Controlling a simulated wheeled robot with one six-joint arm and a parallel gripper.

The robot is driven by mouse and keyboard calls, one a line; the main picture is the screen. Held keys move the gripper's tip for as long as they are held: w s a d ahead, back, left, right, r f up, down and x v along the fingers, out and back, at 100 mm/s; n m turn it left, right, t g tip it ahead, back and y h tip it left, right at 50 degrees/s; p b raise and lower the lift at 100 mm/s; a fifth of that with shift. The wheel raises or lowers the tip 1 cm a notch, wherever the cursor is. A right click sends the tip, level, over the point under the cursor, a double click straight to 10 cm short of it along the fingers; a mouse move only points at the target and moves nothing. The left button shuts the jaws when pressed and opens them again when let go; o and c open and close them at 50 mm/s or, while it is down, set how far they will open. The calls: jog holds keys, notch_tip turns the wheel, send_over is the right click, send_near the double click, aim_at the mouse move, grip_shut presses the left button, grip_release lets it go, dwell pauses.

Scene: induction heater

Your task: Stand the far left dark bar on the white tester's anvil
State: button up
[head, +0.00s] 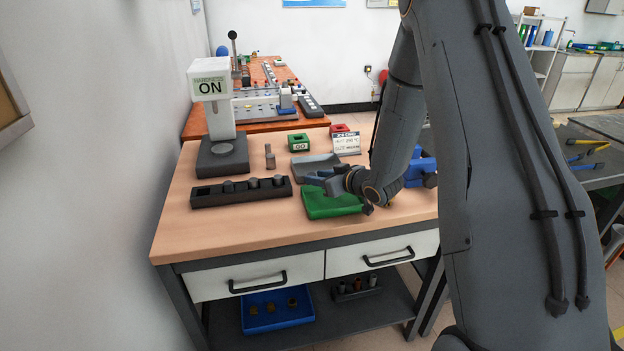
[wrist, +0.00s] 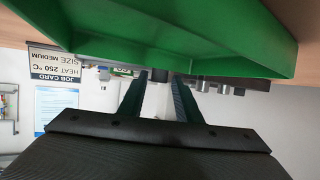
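The white tester (head: 211,92) stands at the back left of the bench, its sign reading "HARDNESS ON". Its dark base with the anvil (head: 222,158) is below; I see no bar standing on it. A long dark rack (head: 240,197) lies in front of the tester. Several short dark bars stand in its middle and right slots, the leftmost of them (head: 228,186); the rack's left end looks empty. My gripper (head: 320,180) is right of the rack, above the green tray. In the wrist view my gripper (wrist: 158,80) has its fingers apart with nothing between them.
The green tray (head: 325,207) is close to my gripper and fills the top of the wrist view (wrist: 150,30). A grey tray (head: 312,163), a small upright piece (head: 270,158), a green GO box (head: 299,142) and a job card (head: 346,143) stand behind. The bench's front left is clear.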

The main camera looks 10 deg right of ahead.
jog(key=shift+x, duration=0.8)
jog(key=shift+d, duration=0.1)
jog(key=shift+c, duration=0.3)
grip_shut()
